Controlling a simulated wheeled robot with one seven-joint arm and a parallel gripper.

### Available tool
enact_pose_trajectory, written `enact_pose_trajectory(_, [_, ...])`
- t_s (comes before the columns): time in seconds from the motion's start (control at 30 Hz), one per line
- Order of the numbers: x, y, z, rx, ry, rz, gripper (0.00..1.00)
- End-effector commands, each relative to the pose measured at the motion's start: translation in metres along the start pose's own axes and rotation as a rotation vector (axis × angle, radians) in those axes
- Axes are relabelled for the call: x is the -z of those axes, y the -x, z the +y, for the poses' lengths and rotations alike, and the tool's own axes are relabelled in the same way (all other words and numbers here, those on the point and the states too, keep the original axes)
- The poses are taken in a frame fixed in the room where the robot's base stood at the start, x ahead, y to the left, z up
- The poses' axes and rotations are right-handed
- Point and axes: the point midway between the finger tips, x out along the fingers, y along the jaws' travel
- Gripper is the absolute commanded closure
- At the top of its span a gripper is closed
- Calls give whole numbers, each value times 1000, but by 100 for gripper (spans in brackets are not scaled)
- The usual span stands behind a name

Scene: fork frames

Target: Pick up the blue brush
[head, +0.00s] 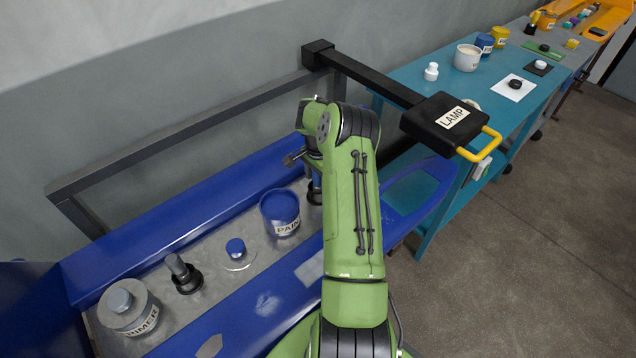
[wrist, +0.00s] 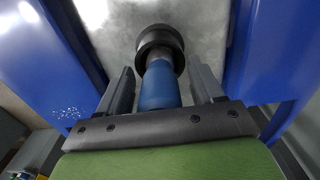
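The blue brush (wrist: 160,88) shows in the wrist view as a blue handle running toward a round black holder or base (wrist: 157,38). My gripper (wrist: 161,72) is open, with one dark finger on each side of the blue handle. Narrow gaps show between the handle and the fingers, so it does not look gripped. In the head view my green arm hides most of this spot; only a piece of the black ring (head: 314,192) shows beside the arm.
The blue-walled tray (head: 190,205) also holds a blue paint can (head: 281,214), a blue-capped jar (head: 237,250), another black holder with a grey handle (head: 184,275) and a primer can (head: 130,306). A teal table (head: 405,75) stands beyond.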

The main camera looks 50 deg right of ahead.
Motion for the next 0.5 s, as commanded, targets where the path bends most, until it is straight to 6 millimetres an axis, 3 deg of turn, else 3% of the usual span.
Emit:
enact_pose_trajectory(0.03, [0, 0, 0, 0, 0, 0, 40])
enact_pose_trajectory(0.4, [0, 1, 0, 0, 0, 0, 94])
enact_pose_trajectory(0.5, [0, 1, 0, 0, 0, 0, 94])
